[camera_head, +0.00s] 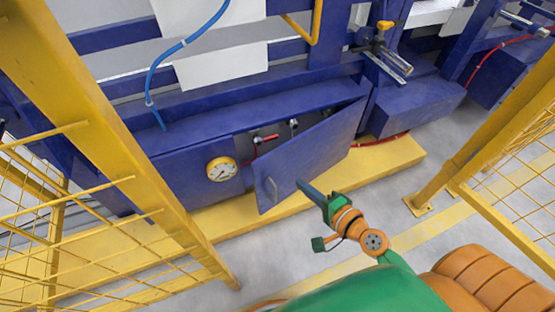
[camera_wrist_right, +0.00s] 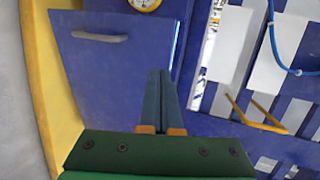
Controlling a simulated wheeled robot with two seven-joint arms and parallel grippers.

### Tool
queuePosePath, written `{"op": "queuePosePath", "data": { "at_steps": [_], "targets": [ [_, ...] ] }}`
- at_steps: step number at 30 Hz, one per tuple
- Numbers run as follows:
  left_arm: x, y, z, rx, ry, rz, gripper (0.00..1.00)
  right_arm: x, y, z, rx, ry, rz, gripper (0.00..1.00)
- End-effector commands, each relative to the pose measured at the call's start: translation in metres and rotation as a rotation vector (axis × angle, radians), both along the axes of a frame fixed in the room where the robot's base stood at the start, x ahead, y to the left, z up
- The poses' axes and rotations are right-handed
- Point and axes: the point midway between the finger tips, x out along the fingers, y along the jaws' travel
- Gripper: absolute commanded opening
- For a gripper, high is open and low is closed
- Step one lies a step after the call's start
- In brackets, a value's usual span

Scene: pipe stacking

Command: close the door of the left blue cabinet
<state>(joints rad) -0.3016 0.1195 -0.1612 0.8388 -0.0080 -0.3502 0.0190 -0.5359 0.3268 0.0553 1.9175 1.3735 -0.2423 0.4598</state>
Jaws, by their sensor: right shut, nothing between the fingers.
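The left blue cabinet (camera_head: 190,163) stands on a yellow plinth, with a round gauge (camera_head: 221,169) on its front. Red fittings (camera_head: 262,137) show through the gap above the door. My right gripper (camera_head: 303,186) is in front of the door's lower part, fingers shut and empty; I cannot tell whether it touches. In the right wrist view the shut fingers (camera_wrist_right: 160,88) lie over the door (camera_wrist_right: 115,75), whose handle (camera_wrist_right: 98,37) is at upper left. My left gripper is out of view.
A yellow fence post (camera_head: 130,130) with mesh stands at the left, and another yellow post (camera_head: 480,140) at the right. The yellow plinth (camera_head: 395,160) runs below the cabinets. Another blue cabinet (camera_head: 415,105) stands right of the door. Grey floor is free between plinth and my base.

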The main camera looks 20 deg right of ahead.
Motion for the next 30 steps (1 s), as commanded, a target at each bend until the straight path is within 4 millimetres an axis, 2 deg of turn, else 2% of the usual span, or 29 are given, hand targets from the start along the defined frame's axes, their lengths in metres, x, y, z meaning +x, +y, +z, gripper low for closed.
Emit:
{"op": "queuePosePath", "data": {
  "at_steps": [10,15,20,30],
  "targets": [
    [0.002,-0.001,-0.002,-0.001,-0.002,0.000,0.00,0.070,0.022,-0.024,0.000,-0.001,0.003,0.00],
    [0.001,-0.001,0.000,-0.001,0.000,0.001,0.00,0.096,0.030,-0.023,0.001,-0.001,0.004,0.00],
    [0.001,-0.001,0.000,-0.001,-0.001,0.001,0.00,0.107,0.033,-0.023,-0.001,0.001,0.004,0.00],
    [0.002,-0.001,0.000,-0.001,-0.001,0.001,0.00,0.108,0.033,-0.023,-0.002,0.002,0.003,0.00]
  ]
}}
